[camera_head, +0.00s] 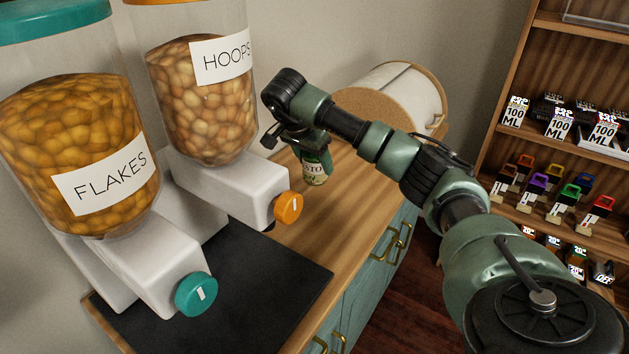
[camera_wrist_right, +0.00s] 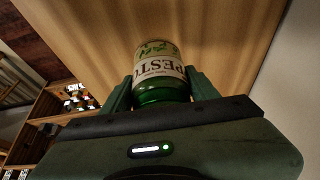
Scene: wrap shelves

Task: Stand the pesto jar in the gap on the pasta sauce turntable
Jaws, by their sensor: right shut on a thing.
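The pesto jar (camera_head: 315,172) is a small green jar with a white label. It is over the wooden counter, to the right of the cereal dispensers. My right gripper (camera_head: 312,150) is shut on it from above. In the right wrist view the jar (camera_wrist_right: 160,75) sits between the two green fingers of the right gripper (camera_wrist_right: 160,88), with the label facing the camera. I cannot tell whether its base touches the counter. No pasta sauce turntable can be made out in either view. My left gripper is not in view.
The dispensers marked FLAKES (camera_head: 75,130) and HOOPS (camera_head: 200,95) stand left of the arm. A cork-ended roll-shaped bin (camera_head: 375,100) lies behind it. A black mat (camera_head: 250,275) covers the front counter. Shelves (camera_head: 545,75) with small boxes stand at the right.

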